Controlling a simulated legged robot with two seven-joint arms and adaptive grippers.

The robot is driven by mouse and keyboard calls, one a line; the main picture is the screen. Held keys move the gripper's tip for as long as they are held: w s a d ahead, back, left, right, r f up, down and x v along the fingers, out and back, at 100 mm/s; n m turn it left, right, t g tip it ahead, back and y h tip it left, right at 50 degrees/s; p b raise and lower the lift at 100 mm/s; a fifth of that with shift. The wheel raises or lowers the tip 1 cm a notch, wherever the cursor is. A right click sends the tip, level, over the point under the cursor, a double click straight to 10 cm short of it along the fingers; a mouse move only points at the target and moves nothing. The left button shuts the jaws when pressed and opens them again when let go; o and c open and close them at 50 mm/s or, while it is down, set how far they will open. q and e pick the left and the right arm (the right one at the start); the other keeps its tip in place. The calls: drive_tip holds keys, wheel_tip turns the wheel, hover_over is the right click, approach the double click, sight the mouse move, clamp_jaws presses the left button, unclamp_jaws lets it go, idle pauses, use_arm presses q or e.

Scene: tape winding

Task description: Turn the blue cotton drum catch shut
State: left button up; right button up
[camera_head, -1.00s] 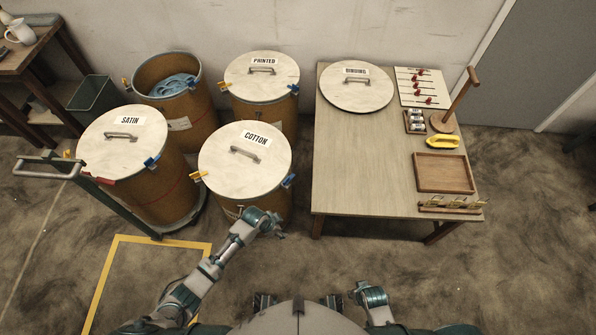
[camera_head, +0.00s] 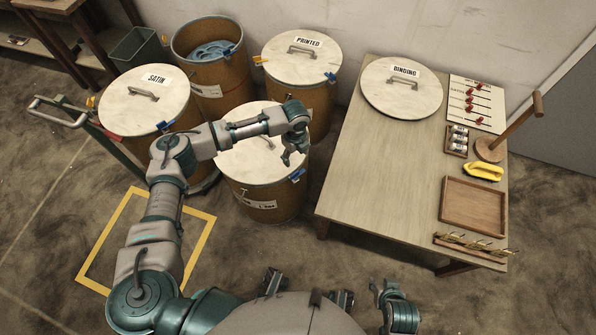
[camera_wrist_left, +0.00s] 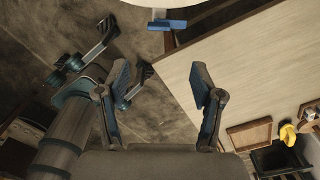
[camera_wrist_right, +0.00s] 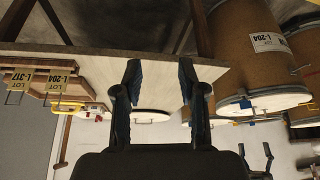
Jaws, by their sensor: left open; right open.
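The cotton drum (camera_head: 270,190) stands left of the table, its pale lid (camera_head: 237,161) partly hidden by my left arm. Its blue catch (camera_head: 297,175) is at the right side of the rim. In the left wrist view the blue catch (camera_wrist_left: 167,25) shows as a bar at the lid's edge, beyond and between my fingertips. My left gripper (camera_head: 295,157) is open and empty, just above the catch and apart from it; its spread fingers show in the wrist view (camera_wrist_left: 163,82). My right gripper (camera_head: 383,288) is open and empty (camera_wrist_right: 158,75), low near my body.
The table (camera_head: 385,165) at right carries the binding lid (camera_head: 400,92), a wooden tray (camera_head: 472,205) and a yellow tool (camera_head: 483,172). Floor in front is clear.

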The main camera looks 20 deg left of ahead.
sight(299, 173)
use_arm(q)
drive_tip(key=f+b, duration=0.1)
drive_tip(key=f, duration=0.7)
drive_tip(key=a+f+b, duration=0.1)
drive_tip(key=f, duration=0.3)
drive_tip(key=shift+b, duration=0.35)
drive_tip(key=shift+d+f, duration=0.3)
drive_tip(key=shift+f, duration=0.35)
use_arm(e)
drive_tip(key=w+a+r+t+y, duration=0.1)
drive_tip(key=w+a+r+t, duration=0.1)
drive_tip(key=w, duration=0.3)
drive_tip(key=w+a+r+t, duration=0.2)
drive_tip(key=w+t, duration=0.2)
drive_tip(key=w, duration=0.1)
drive_tip(key=shift+r+t+y, duration=0.3)
drive_tip(key=shift+r+y, duration=0.05)
drive_tip(key=shift+y, duration=0.05)
use_arm(q)
drive_tip(key=shift+a, duration=0.1)
drive_tip(key=shift+c, duration=0.3)
use_arm(e)
drive_tip(key=shift+a, duration=0.15)
use_arm(q)
drive_tip(key=c, duration=1.1)
